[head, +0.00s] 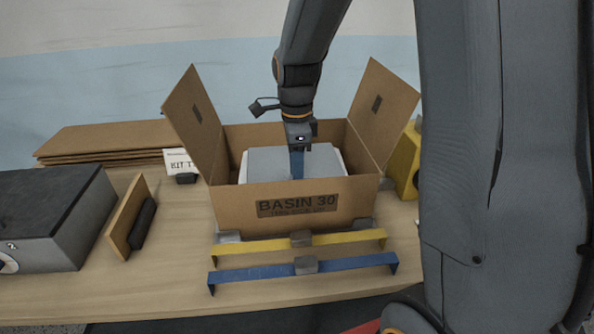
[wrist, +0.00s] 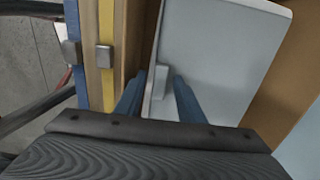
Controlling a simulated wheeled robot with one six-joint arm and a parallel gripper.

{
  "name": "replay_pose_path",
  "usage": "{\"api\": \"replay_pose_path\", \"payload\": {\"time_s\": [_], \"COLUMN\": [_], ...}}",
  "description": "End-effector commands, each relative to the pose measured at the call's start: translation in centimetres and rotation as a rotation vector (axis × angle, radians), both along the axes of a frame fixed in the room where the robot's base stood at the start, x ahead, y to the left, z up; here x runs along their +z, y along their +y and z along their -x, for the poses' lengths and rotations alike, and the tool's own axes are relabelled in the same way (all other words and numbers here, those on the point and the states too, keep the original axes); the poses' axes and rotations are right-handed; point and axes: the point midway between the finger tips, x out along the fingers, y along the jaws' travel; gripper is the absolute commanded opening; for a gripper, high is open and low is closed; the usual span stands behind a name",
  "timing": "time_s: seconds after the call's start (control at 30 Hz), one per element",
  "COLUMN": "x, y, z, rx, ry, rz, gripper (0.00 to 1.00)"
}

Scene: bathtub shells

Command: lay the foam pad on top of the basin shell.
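The grey foam pad (head: 270,160) lies in the open cardboard box marked BASIN 30 (head: 228,205). A white edge, seemingly the basin shell (head: 243,168), shows beside and under the pad; the rest of it is hidden. In the wrist view the pad (wrist: 220,50) looks flat, with a small grey tab (wrist: 160,80) near its edge. My gripper (head: 298,174) reaches down into the box at the pad's near middle. In the wrist view my gripper's blue fingers (wrist: 158,85) stand apart on either side of the tab, with gaps visible.
Box flaps (head: 190,108) (head: 378,105) stand up left and right. A yellow bar (head: 340,239) and a blue bar (head: 345,266) lie in front. A dark-topped grey case (head: 50,215), flat cardboard (head: 100,140) and a yellow object (head: 407,165) stand around.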

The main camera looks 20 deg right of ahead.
Motion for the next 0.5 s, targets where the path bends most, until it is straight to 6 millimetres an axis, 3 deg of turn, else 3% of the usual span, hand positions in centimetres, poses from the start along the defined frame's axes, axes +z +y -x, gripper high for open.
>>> {"api": "replay_pose_path", "payload": {"time_s": [0.27,0.5], "x": [1.5,6.0], "y": [0.0,0.0], "z": [0.0,-0.2], "rx": [0.000,0.000], "ry": [-0.003,-0.007], "rz": [0.001,0.000], "gripper": [0.35,0.35]}}
